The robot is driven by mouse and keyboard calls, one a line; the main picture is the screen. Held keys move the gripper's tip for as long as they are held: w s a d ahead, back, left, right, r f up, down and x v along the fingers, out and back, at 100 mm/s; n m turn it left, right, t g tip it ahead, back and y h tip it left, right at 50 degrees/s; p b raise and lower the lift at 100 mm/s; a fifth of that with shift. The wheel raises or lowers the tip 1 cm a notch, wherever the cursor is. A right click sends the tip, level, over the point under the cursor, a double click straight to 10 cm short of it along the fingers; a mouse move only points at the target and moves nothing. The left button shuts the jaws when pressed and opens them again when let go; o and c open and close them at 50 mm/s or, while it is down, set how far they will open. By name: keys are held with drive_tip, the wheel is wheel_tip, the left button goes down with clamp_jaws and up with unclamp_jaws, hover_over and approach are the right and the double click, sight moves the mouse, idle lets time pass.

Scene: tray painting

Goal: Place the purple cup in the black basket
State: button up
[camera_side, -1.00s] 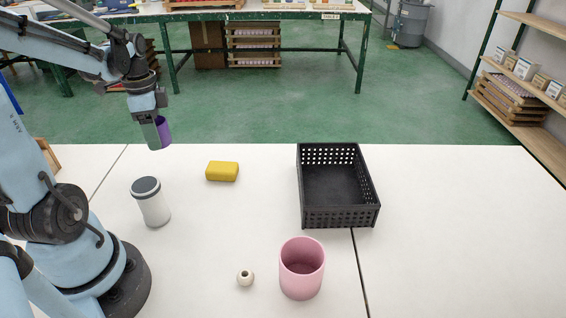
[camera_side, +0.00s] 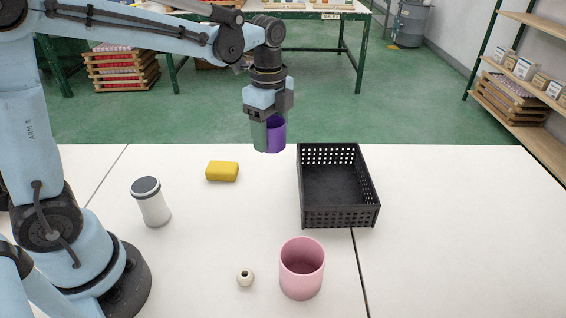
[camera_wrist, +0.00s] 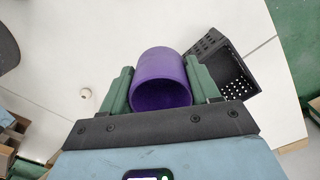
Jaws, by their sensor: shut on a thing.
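The purple cup (camera_side: 276,136) is held up in the air in my gripper (camera_side: 267,138), above the far edge of the table and left of the basket. In the wrist view the purple cup (camera_wrist: 160,78) sits between the two green fingers of my gripper (camera_wrist: 160,88), which are shut on it. The black basket (camera_side: 341,218) stands on the table, its inside empty, with perforated walls. In the wrist view the black basket (camera_wrist: 236,72) shows to the right of the cup, partly hidden behind a finger.
A yellow block (camera_side: 222,171) and a white canister (camera_side: 151,203) stand left of the basket. The table right of the basket is clear.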

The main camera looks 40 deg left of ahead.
drive_tip(key=d+m, duration=0.2)
drive_tip(key=d, duration=0.4)
drive_tip(key=d+m, duration=0.2)
drive_tip(key=d, duration=0.4)
drive_tip(key=d+f+m, duration=0.1)
drive_tip(key=d+m, duration=0.1)
drive_tip(key=d, duration=0.4)
drive_tip(key=shift+w+d, duration=0.25)
drive_tip(key=shift+w, duration=0.15)
hover_over(330, 191)
wheel_tip(330, 191, down, 6)
drive_tip(key=shift+f, duration=2.2)
drive_tip(key=shift+f, duration=0.1)
drive_tip(key=o, duration=1.1)
